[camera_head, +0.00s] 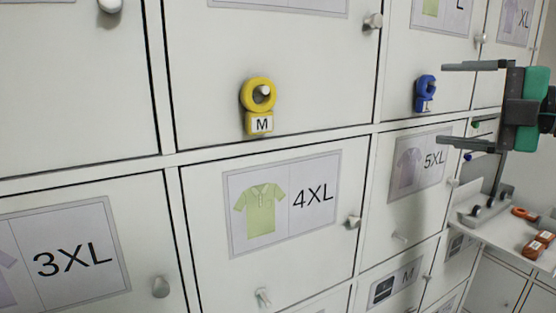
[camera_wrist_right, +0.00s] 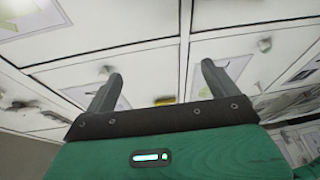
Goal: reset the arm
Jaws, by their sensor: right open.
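My right gripper (camera_head: 442,104) comes in from the right in the head view, in front of the locker doors. Its two dark fingers are wide apart with nothing between them. In the right wrist view the same gripper (camera_wrist_right: 157,85) shows both fingers spread and empty, facing the doors. My left gripper is in neither view.
A yellow ring tag marked M (camera_head: 261,124) hangs on a door knob. A blue ring tag (camera_head: 424,95) hangs to its right, near my right gripper. The white lockers carry shirt labels such as 4XL (camera_head: 284,203). A shelf (camera_head: 500,236) with orange-red tags is at the right.

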